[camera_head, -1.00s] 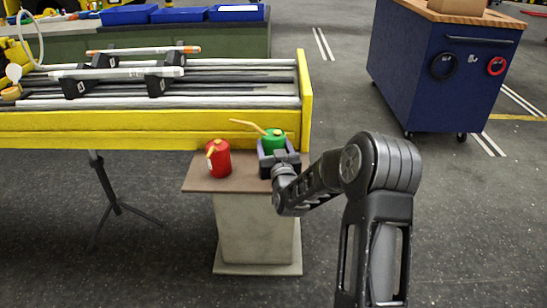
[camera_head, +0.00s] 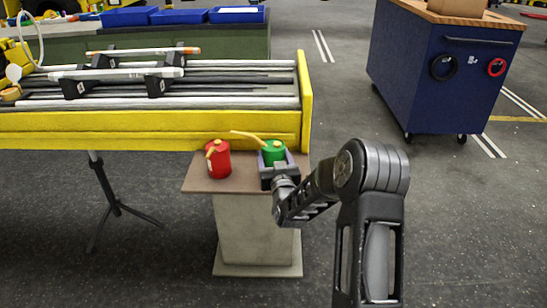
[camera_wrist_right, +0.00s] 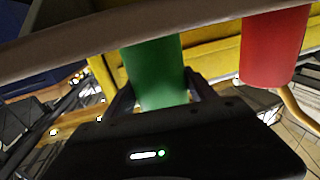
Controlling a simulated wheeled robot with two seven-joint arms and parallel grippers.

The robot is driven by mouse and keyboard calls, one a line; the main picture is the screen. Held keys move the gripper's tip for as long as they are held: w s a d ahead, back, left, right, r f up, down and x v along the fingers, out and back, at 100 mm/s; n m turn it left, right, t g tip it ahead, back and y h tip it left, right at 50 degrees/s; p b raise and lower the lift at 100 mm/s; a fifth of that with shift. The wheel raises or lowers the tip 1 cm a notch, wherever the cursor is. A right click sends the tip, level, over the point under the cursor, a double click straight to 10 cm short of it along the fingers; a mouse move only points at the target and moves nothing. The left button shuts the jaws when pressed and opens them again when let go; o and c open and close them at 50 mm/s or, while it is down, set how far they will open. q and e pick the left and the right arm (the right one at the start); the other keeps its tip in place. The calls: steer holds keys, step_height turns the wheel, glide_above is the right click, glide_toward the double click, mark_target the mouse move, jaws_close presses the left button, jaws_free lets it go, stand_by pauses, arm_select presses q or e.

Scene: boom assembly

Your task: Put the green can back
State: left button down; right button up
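The green can (camera_head: 272,152), with a tan spout pointing left, is at the right part of the small pedestal top (camera_head: 208,186). My right gripper (camera_head: 277,165) reaches it from the near side, with one finger on each side of the can's body. In the right wrist view the can (camera_wrist_right: 157,72) sits between the two fingers, which look shut on it. That view is upside down, and the can's base appears at or very near the pedestal top; I cannot tell whether it touches. My left gripper is not in view.
A red can (camera_head: 218,160) stands left of the green can on the same top. A yellow-edged bench (camera_head: 150,128) carrying long tubes is right behind the pedestal. A blue cart (camera_head: 440,80) stands at the back right. A tripod (camera_head: 118,207) is at the left.

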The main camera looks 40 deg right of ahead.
steer(key=o, duration=0.4)
steer(key=shift+r, duration=0.15)
steer(key=v, duration=1.2)
stand_by(0.5)
